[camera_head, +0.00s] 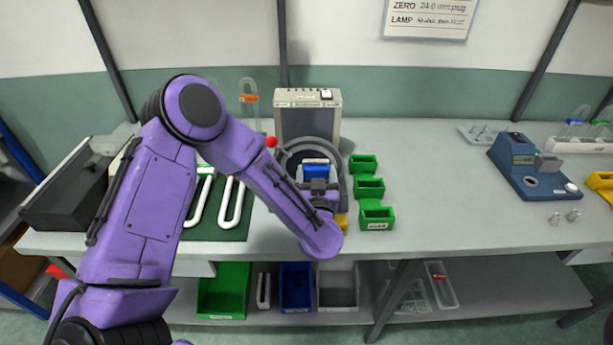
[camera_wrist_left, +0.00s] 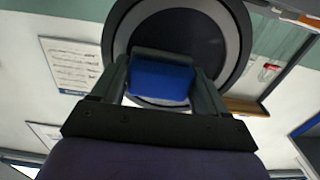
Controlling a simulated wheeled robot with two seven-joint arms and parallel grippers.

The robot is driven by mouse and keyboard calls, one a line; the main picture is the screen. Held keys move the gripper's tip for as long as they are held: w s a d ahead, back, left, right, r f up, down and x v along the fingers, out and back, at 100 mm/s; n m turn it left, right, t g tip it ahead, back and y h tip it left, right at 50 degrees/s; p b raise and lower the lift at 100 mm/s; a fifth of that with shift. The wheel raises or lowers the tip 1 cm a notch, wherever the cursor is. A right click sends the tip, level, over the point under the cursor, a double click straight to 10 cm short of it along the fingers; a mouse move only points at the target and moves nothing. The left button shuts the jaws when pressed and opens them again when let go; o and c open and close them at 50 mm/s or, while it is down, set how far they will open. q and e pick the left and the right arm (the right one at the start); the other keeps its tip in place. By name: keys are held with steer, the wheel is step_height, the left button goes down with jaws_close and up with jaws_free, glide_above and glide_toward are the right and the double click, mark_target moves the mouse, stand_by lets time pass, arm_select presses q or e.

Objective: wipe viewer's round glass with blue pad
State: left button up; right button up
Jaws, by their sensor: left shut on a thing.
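My left gripper (camera_head: 318,184) is shut on the blue pad (camera_head: 316,171), holding it in front of the viewer (camera_head: 308,97). The viewer is a pale box with a dark round glass (camera_head: 294,162) in a grey ring. In the left wrist view, the blue pad (camera_wrist_left: 160,82) sits between the two fingers of my left gripper (camera_wrist_left: 162,76). It overlaps the lower part of the round glass (camera_wrist_left: 190,35) and hides that part. I cannot tell whether the pad touches the glass. My right gripper is not in view.
Several green bins (camera_head: 370,188) stand just right of the viewer. White tubes lie on a dark green mat (camera_head: 236,230) to the left, partly behind my arm. A blue device (camera_head: 530,165) stands at the right. The bench (camera_head: 450,210) between bins and device is clear.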

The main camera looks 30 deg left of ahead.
mark_target(294, 165)
arm_select(q)
steer(key=shift+w+d, duration=0.55)
steer(key=shift+d, duration=0.35)
steer(key=shift+a+r, duration=0.1)
steer(key=shift+s+a+p, duration=0.4)
steer(key=shift+s+a, duration=0.05)
steer(key=shift+a, duration=0.2)
steer(key=shift+s+a+p, duration=0.35)
steer(key=shift+s+a, duration=0.05)
steer(key=shift+a, duration=0.25)
steer(key=shift+s+a, duration=0.25)
steer(key=shift+a, duration=0.15)
steer(key=s+a, duration=0.1)
steer(key=a+p, duration=0.1)
steer(key=a, duration=0.1)
steer(key=shift+s+a, duration=0.1)
steer(key=shift+s, duration=0.3)
